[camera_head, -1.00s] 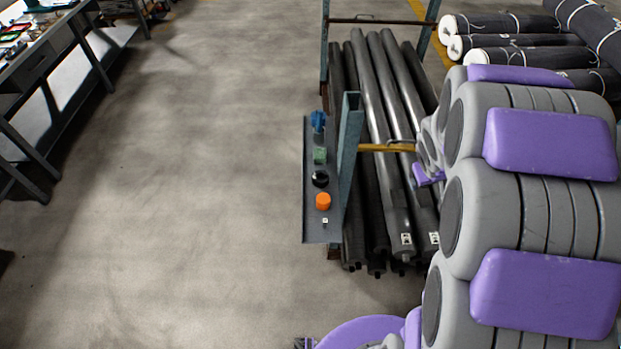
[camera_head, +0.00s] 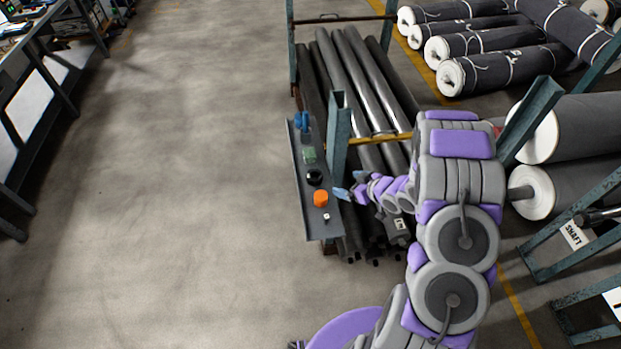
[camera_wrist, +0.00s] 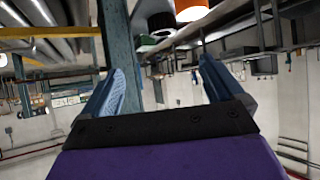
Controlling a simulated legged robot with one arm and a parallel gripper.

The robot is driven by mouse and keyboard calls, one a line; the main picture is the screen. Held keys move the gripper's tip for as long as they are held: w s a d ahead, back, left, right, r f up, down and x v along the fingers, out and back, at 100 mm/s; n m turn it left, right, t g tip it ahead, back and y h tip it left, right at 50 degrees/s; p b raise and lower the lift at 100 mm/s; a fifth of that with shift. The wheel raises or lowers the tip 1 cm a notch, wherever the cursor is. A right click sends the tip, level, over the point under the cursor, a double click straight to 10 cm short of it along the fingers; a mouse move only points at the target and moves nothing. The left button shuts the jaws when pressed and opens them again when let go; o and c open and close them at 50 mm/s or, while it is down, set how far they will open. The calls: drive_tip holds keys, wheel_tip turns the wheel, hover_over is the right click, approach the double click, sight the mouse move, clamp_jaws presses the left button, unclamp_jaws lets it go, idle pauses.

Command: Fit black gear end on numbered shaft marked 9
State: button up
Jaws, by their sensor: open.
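The black gear end (camera_head: 314,177) sits on a narrow grey shelf (camera_head: 324,232), between a green piece (camera_head: 309,155) and an orange piece (camera_head: 321,199). A black piece also shows at the top of the wrist view (camera_wrist: 160,20), beside an orange one (camera_wrist: 192,8). My gripper (camera_head: 347,192) is just right of the shelf, near the black and orange pieces. In the wrist view its blue fingers (camera_wrist: 165,85) are spread with nothing between them. Long dark shafts (camera_head: 345,100) lie in the rack. A white label (camera_head: 400,224) is on one shaft end; its number is too small to read.
A blue piece (camera_head: 302,122) and a small white cube (camera_head: 326,217) are also on the shelf. A rack post (camera_head: 339,130) and yellow bar (camera_head: 378,138) stand close to my arm. Large rolls (camera_head: 500,70) lie at right. The floor at left is clear.

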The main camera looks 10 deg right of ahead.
drive_tip(key=b, duration=0.4)
approach(311, 175)
drive_tip(key=shift+w+a+f, duration=0.1)
drive_tip(key=shift+a+f, duration=0.1)
drive_tip(key=shift+f, duration=0.05)
drive_tip(key=shift+w+a+f+b, duration=0.1)
drive_tip(key=shift+w+f+b, duration=0.4)
drive_tip(key=shift+w+f, duration=0.1)
drive_tip(key=b+x, duration=0.1)
drive_tip(key=x, duration=0.3)
drive_tip(key=shift+w+a+f+b, duration=0.15)
drive_tip(key=shift+w+a+b, duration=0.1)
drive_tip(key=shift+b, duration=0.15)
drive_tip(key=shift+s, duration=0.1)
drive_tip(key=shift+d, duration=0.15)
drive_tip(key=c, duration=1.4)
